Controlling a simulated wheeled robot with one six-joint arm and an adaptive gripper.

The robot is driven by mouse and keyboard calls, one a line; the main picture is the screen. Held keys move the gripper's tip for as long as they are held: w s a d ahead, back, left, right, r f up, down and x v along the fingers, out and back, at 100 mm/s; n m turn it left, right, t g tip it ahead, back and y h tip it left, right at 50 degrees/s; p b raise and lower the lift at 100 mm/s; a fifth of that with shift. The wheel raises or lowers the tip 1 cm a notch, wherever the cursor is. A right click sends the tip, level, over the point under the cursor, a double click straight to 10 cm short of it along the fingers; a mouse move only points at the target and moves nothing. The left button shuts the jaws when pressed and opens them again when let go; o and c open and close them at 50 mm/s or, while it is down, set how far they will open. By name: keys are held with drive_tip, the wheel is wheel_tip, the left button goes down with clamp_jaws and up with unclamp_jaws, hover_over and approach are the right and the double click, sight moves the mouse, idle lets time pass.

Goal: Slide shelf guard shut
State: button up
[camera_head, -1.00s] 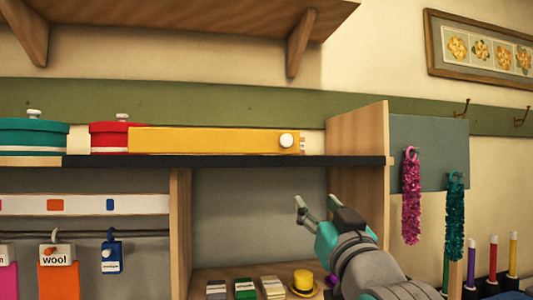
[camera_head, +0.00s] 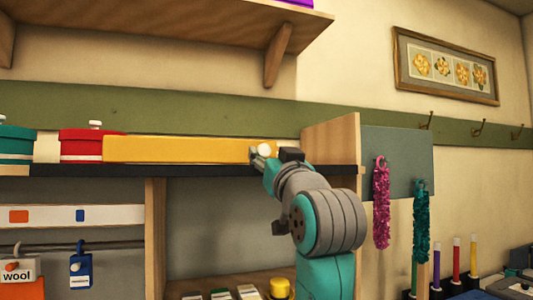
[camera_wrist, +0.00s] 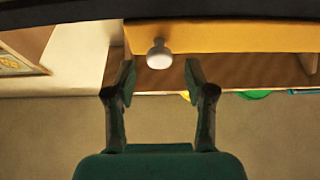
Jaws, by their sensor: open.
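The shelf guard (camera_head: 180,149) is a long yellow panel standing along the front of a black-edged shelf. A round white knob (camera_head: 264,150) sits near its right end. A short gap shows between that end and the wooden side panel (camera_head: 331,143). My gripper (camera_head: 262,158) is raised at the knob in the head view. In the wrist view my gripper (camera_wrist: 159,76) is open, and the white knob (camera_wrist: 159,54) on the yellow guard (camera_wrist: 240,38) shows between and just beyond the fingertips. I cannot tell whether they touch it.
A red round box (camera_head: 85,146) and a teal one (camera_head: 15,147) stand on the shelf at left, the red one partly behind the guard. Pink (camera_head: 381,205) and teal (camera_head: 421,225) garlands hang at right. A yellow hat (camera_head: 279,288) stands below.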

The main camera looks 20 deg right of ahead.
drive_tip(key=shift+x, duration=1.1)
clamp_jaws()
drive_tip(key=shift+d, duration=0.1)
drive_tip(key=d, duration=2)
drive_tip(key=shift+d, duration=0.15)
unclamp_jaws()
drive_tip(key=shift+d, duration=0.15)
